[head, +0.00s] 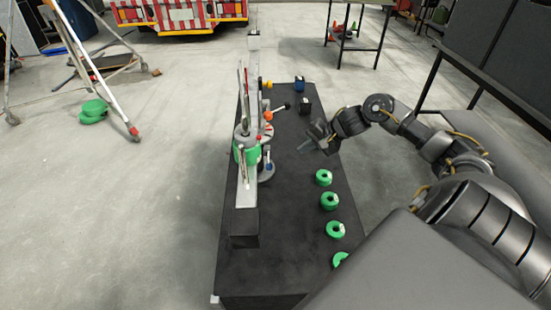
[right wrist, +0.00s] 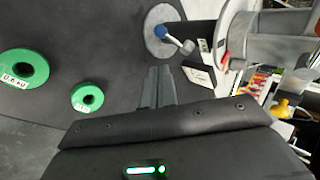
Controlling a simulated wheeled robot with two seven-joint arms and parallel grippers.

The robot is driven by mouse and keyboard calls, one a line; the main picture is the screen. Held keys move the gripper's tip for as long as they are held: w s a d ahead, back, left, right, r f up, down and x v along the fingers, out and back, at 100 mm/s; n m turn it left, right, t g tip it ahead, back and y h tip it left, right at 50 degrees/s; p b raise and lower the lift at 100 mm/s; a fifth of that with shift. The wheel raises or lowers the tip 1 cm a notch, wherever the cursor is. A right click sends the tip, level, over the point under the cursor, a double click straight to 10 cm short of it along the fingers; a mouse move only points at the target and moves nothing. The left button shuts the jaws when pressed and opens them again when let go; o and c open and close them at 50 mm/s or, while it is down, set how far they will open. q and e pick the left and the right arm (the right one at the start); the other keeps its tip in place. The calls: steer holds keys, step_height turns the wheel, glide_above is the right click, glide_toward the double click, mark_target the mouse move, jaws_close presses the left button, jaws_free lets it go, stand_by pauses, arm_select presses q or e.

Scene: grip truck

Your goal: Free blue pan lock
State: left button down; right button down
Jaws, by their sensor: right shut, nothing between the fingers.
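The blue pan lock shows in the right wrist view as a small lever with a blue knob (right wrist: 161,32) and a pale end, over a round grey disc (right wrist: 156,46). In the head view a small blue part (head: 268,166) shows above a grey disc (head: 266,175) at the right foot of the upright grip stand (head: 253,80). My right gripper (head: 306,142) is over the black table, right of the stand. In the right wrist view its fingers (right wrist: 160,70) are together and empty, a little apart from the disc in the picture. My left gripper is out of view.
The black table (head: 285,270) carries several green ring weights (head: 329,200) along its right side. A blue block (head: 299,86) and a black block (head: 305,105) stand at the far end. Orange, yellow and black knobs jut from the stand. A tripod stands at left.

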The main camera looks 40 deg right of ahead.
arm_select(q)
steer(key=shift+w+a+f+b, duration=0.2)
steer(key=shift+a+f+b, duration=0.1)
steer(key=shift+b, duration=0.05)
arm_select(e)
steer(key=w+r+x, duration=0.1)
steer(key=x, duration=1.2)
steer(key=shift+a, duration=0.35)
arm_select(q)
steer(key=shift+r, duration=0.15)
arm_select(e)
steer(key=shift+w+a+f, duration=0.1)
steer(key=shift+f, duration=0.1)
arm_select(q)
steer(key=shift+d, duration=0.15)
arm_select(e)
steer(key=shift+f+t, duration=0.1)
steer(key=shift+t, duration=0.2)
